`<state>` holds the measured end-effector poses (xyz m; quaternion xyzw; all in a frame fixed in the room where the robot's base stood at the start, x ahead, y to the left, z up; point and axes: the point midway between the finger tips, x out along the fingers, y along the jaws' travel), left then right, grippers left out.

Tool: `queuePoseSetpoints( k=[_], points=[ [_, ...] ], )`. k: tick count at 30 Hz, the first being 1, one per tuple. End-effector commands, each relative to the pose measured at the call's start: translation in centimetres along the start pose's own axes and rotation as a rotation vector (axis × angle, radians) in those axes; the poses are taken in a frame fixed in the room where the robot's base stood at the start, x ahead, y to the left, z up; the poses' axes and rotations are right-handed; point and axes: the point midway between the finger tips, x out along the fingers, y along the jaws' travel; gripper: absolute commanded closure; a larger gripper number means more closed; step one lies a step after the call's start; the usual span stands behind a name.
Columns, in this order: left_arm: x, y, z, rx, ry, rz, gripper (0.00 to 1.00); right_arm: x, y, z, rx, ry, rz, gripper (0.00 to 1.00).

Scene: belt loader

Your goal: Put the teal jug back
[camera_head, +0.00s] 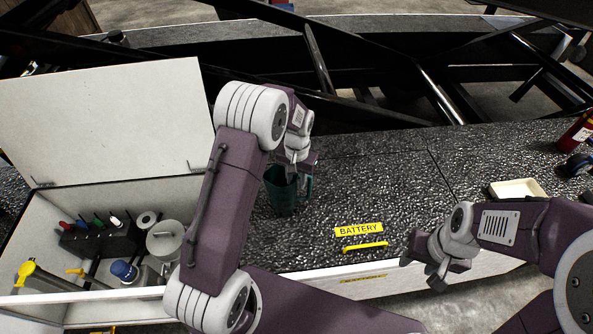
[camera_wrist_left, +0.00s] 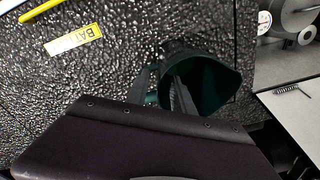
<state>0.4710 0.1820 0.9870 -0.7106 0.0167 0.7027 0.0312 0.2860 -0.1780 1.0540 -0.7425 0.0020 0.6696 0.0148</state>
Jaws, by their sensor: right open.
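The teal jug (camera_head: 281,193) is upright at the dark speckled worktop, left of the BATTERY label; I cannot tell whether its base touches the top. My left gripper (camera_head: 296,172) is at its rim on the handle side. In the left wrist view the left gripper (camera_wrist_left: 162,80) has one finger over the mouth of the jug (camera_wrist_left: 212,82) and the other outside it. Whether the fingers press on the wall or handle is unclear. My right gripper (camera_head: 428,272) is open and empty near the worktop's front edge.
An open white bin (camera_head: 42,204) at left, lid raised, holds a grey canister (camera_head: 165,240), a blue-capped bottle (camera_head: 124,270) and a dark rack (camera_head: 98,240). A cream tray (camera_head: 517,189) and a red extinguisher (camera_head: 578,134) are at right. The middle worktop is clear.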

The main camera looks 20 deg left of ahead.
Motion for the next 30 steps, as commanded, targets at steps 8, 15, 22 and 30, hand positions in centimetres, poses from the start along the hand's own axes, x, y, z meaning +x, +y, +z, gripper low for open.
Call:
queuePoseSetpoints(
  k=[8, 15, 22, 30],
  points=[
    [-5.4, 0.0, -0.1, 0.000, 0.005, 0.000, 0.71, 0.7, 0.0, 0.1, 0.000, 0.000, 0.000, 0.55],
    [-7.1, 0.0, 0.0, 0.000, 0.001, 0.000, 0.71, 0.8, 0.0, 0.1, 0.000, 0.000, 0.000, 0.55],
    [-7.6, 0.4, 4.4, -0.020, 0.022, 0.013, 0.71, 0.8, 0.0, 0.1, 0.000, 0.000, 0.000, 0.55],
    [-6.6, 1.3, 16.2, -0.082, 0.086, 0.033, 0.71, 0.8, 0.0, 0.1, 0.000, 0.000, 0.000, 0.55]
  ],
)
